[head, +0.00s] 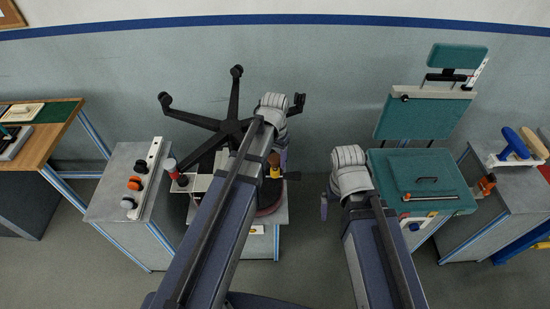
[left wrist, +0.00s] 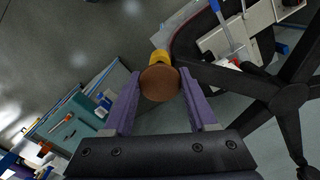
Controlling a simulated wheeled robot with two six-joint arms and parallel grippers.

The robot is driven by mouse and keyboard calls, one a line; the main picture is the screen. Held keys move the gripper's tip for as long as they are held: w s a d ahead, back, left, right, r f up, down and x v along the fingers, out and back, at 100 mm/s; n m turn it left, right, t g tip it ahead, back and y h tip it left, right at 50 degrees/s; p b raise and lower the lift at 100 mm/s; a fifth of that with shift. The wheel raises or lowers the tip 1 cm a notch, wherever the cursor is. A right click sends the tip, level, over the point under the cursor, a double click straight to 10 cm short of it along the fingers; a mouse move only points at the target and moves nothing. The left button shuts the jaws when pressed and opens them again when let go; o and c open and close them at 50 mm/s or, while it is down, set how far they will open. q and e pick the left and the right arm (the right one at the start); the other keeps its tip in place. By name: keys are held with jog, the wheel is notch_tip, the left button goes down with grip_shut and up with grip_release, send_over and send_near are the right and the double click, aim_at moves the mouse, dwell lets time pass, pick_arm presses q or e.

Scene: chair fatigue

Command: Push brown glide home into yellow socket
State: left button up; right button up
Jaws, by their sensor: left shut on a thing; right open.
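The brown glide (left wrist: 160,84) is a round brown disc between the purple fingers of my left gripper (left wrist: 158,98) in the left wrist view. My left gripper is shut on it. The yellow socket (left wrist: 159,57) shows just past the glide, partly hidden by it. They look lined up, but I cannot tell how far the glide sits in the socket. In the head view my left gripper (head: 280,158) is over the yellow socket (head: 275,174), at the dark chair base. My right gripper (head: 324,206) is open and empty, to the right, left of the teal box.
The black five-star chair base (head: 232,120) spreads behind my left arm. A grey bench (head: 130,185) with several knobs stands left. Floor shows between the arms.

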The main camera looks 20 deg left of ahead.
aim_at(275, 158)
pick_arm(q)
jog(key=shift+f+b, duration=0.9)
jog(key=shift+f, duration=0.1)
jog(key=o, duration=1.3)
jog(key=shift+o, duration=0.2)
jog(key=shift+r, duration=0.1)
notch_tip(275, 158, up, 8)
jog(key=p, duration=0.8)
jog(key=shift+f, duration=0.2)
jog(key=shift+f, duration=0.1)
notch_tip(275, 158, down, 8)
jog(key=b, duration=0.8)
jog(key=shift+r, duration=0.4)
jog(key=shift+f, duration=0.1)
